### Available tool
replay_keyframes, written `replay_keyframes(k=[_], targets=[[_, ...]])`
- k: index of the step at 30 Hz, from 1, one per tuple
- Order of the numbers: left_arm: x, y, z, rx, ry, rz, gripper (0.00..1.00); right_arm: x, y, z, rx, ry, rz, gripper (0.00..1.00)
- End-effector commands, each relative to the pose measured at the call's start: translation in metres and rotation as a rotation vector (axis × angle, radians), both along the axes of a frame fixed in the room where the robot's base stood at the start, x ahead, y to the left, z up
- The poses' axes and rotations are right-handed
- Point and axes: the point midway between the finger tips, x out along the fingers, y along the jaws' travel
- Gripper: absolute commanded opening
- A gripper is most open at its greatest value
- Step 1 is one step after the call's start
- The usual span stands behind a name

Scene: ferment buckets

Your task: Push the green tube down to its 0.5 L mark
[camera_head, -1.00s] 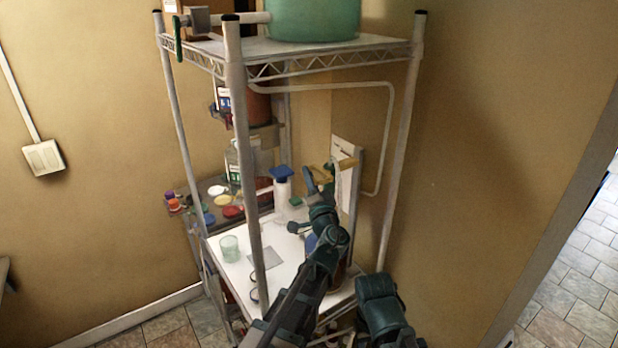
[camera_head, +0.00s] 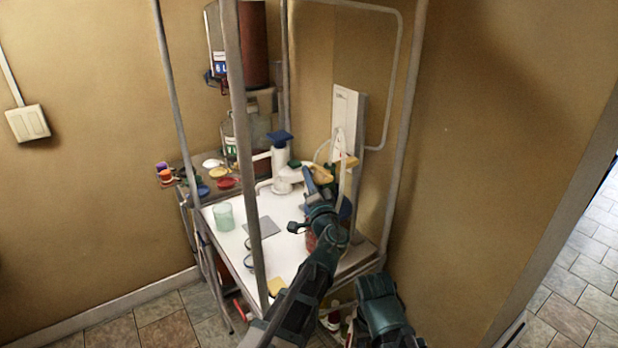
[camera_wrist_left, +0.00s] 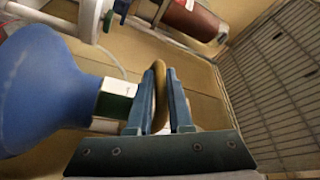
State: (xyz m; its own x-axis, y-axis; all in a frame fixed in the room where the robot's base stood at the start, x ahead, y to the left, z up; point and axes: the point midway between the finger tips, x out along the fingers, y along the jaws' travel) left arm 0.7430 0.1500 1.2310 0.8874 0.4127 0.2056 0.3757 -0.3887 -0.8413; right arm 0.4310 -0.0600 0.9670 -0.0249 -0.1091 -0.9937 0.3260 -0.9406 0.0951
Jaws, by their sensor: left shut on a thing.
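My left gripper (camera_head: 309,178) is over the worktop at the shelf's right side. In the left wrist view its two blue fingers (camera_wrist_left: 166,82) are shut on a tan looped handle (camera_wrist_left: 160,95). A white piece with a green band (camera_wrist_left: 115,103) is just left of the fingers, beside a large blue rounded top (camera_wrist_left: 35,90). A tan piece (camera_head: 322,173) shows by the fingers in the head view. A small green part (camera_head: 294,164) is near a white cylinder with a blue top (camera_head: 280,155). I cannot tell which green part is the tube, and no 0.5 L mark is readable.
Shelf posts (camera_head: 243,130) rise in front. A white upright panel (camera_head: 347,110) is behind the gripper. Several coloured lids (camera_head: 226,183) lie at the back left.

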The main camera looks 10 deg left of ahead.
Motion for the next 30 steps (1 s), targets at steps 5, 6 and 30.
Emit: replay_keyframes(k=[5,6,30], targets=[[-0.0001,0.0003,-0.0009,0.003,0.0,0.002,0.0,0.0,0.0,-0.0013,0.0,0.0,0.0,0.5],[-0.0001,0.0003,-0.0007,0.003,0.0,0.002,0.0,0.0,0.0,-0.0011,0.0,0.0,0.0,0.5],[-0.0071,-0.0011,-0.0035,0.001,0.0,0.002,0.47,-0.0001,-0.0001,-0.0037,0.0,0.0,0.0,0.5]])
